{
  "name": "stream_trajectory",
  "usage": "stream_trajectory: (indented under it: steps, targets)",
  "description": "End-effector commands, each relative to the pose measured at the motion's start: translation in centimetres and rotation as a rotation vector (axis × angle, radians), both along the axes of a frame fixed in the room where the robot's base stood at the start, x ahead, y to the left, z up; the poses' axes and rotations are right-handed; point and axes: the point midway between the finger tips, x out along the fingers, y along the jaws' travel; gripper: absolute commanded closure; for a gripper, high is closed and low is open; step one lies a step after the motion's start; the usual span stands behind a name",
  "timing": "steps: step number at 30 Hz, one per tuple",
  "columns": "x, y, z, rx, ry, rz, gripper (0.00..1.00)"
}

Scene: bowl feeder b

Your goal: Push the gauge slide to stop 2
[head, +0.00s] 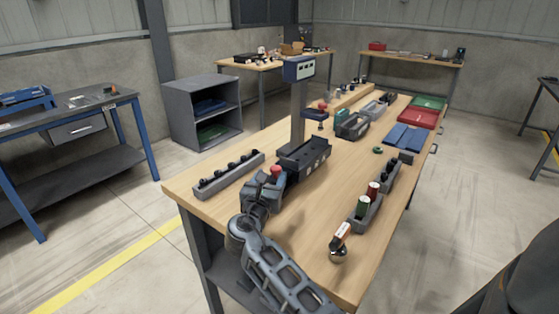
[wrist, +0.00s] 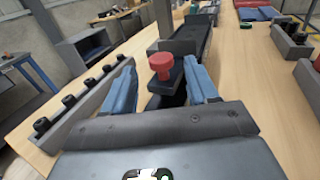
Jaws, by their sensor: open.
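The gauge slide shows a red knob (wrist: 163,64) on a dark block in the wrist view, between the two fingers of my gripper (wrist: 163,88). My gripper is open, with one blue finger on each side of the knob; I cannot tell whether either touches it. In the head view the red knob (head: 275,171) stands just beyond my gripper (head: 268,186). The dark gauge base (head: 306,155) with its upright column and display box (head: 299,69) stands beyond the knob. The stop marks are too small to read.
A grey rail with several black knobs (head: 228,173) lies left of the gauge. Bare wooden tabletop (head: 310,218) lies between my gripper and these.

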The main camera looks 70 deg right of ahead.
Motion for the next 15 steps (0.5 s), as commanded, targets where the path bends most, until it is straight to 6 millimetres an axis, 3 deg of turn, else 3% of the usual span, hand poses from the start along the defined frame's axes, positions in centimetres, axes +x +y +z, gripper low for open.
stream_trajectory:
  steps: [15]
  targets:
    - [1.0, -6.7, 0.1, 0.000, 0.000, -0.001, 0.42]
